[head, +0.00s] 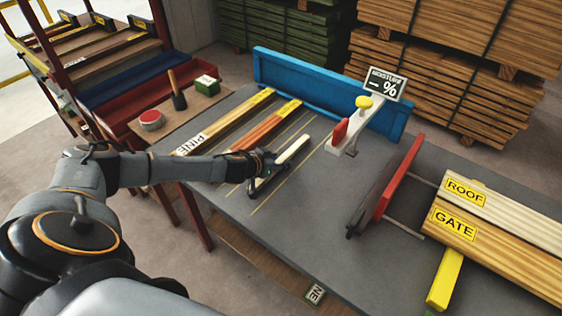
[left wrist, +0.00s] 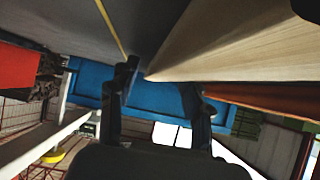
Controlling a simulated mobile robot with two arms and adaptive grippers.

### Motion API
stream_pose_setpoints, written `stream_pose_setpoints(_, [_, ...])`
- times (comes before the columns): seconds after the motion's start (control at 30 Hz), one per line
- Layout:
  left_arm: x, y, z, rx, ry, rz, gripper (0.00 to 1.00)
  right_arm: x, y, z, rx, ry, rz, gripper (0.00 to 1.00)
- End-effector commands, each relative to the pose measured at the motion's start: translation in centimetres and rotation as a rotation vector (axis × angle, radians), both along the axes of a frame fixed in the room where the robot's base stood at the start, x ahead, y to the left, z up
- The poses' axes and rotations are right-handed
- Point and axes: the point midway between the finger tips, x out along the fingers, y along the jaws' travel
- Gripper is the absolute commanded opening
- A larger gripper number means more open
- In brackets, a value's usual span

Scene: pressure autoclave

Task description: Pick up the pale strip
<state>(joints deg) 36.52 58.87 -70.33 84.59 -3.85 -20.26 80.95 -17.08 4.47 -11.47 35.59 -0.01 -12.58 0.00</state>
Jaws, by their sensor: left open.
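A short pale strip (head: 293,148) lies over the grey table (head: 232,203), among thin yellow lines. My left gripper (head: 268,174) is open at its near end. In the left wrist view the pale wood (left wrist: 215,40) fills the upper right, and its narrow end shows between the two fingers of my left gripper (left wrist: 160,90). I cannot tell whether the fingers touch it. A longer pale strip labelled PINE (head: 228,120) and a reddish strip (head: 265,128) lie to the left. My right gripper is not in view.
A blue backstop (head: 320,88) edges the table's far side. A moisture display (head: 383,84) stands on a pale stand to the right. A red clamp plate (head: 400,176) and boards labelled ROOF and GATE (head: 455,222) occupy the right.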

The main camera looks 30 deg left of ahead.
Motion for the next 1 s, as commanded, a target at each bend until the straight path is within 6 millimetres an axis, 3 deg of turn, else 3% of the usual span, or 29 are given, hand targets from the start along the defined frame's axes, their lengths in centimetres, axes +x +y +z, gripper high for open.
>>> stream_pose_setpoints(0.13, [0.0,0.0,0.0,0.000,0.000,0.000,0.49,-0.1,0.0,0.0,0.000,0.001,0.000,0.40])
stream_pose_setpoints(0.17, [0.0,0.0,0.0,0.000,0.000,0.000,0.45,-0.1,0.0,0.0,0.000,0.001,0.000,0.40])
stream_pose_setpoints(0.4, [-0.1,0.0,0.0,0.000,0.001,0.000,0.00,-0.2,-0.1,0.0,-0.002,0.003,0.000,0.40])
stream_pose_setpoints(0.77, [0.0,0.0,0.2,0.000,0.000,0.000,0.00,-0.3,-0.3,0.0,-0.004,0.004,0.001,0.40])
stream_pose_setpoints(1.0, [0.0,0.1,2.6,0.000,-0.003,0.001,0.00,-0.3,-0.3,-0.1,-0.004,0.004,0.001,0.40])
